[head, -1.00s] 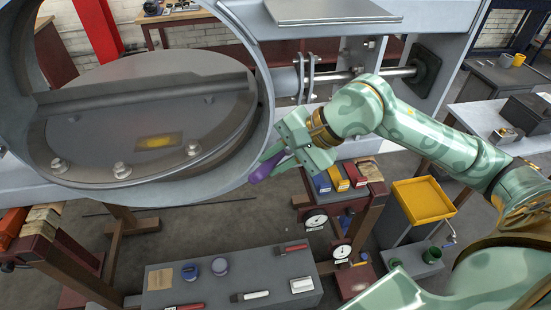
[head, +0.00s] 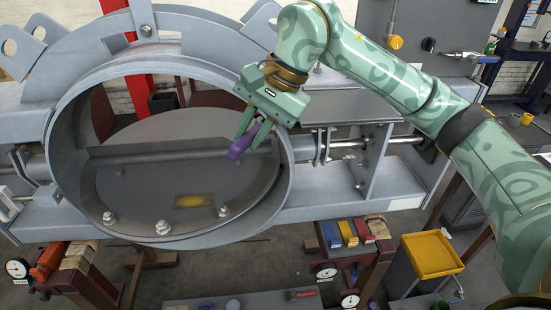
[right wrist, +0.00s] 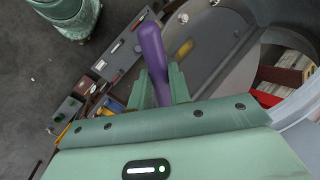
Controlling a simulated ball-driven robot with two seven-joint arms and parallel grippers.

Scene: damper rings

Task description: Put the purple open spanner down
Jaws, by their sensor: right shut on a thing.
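The purple open spanner (head: 242,143) is in my right gripper (head: 251,127), in front of the right part of the big round damper ring in the head view. The gripper is shut on it. Its purple handle points down and to the left; the rest is hidden between the fingers. In the right wrist view the purple spanner (right wrist: 152,52) stands out ahead from between the two green fingers of the right gripper (right wrist: 165,82). My left gripper is in neither view.
The grey damper ring (head: 68,120) holds a tilted disc (head: 140,185) with bolts along its lower edge. Below right, a trestle bears blue, yellow and red boxes (head: 348,233) beside a yellow tray (head: 431,255). A grey bench (head: 255,303) with tools is at the bottom.

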